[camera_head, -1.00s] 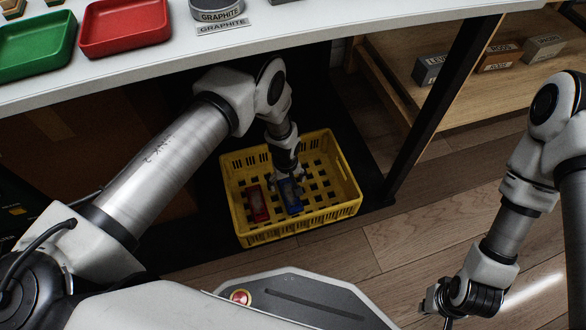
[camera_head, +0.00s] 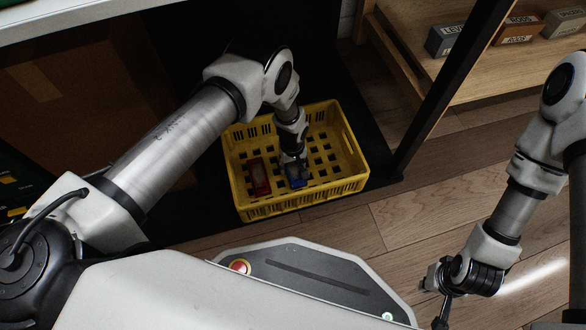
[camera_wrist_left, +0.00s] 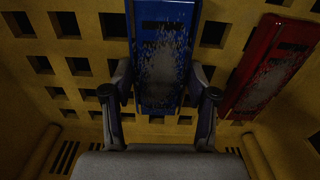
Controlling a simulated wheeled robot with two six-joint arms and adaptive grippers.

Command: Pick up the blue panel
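The blue panel (camera_head: 296,174) lies in the yellow crate (camera_head: 300,199), right of the red panel (camera_head: 260,176). In the left wrist view the blue panel (camera_wrist_left: 163,60) has a worn grey patch and lies at the crate floor. My left gripper (camera_head: 294,158) reaches down into the crate over it. In the wrist view the fingers of my left gripper (camera_wrist_left: 160,80) are apart, one on each long side of the blue panel, very close to its edges; firm contact cannot be made out. My right gripper (camera_head: 440,312) hangs outside the crate at lower right, its fingers too small to read.
The red panel (camera_wrist_left: 270,65) lies close to the right finger in the wrist view. The crate's perforated walls surround my left gripper. A dark table leg (camera_head: 440,95) stands right of the crate. A wooden shelf (camera_head: 480,85) with labelled blocks is beyond it. Wooden floor (camera_head: 420,205) is clear.

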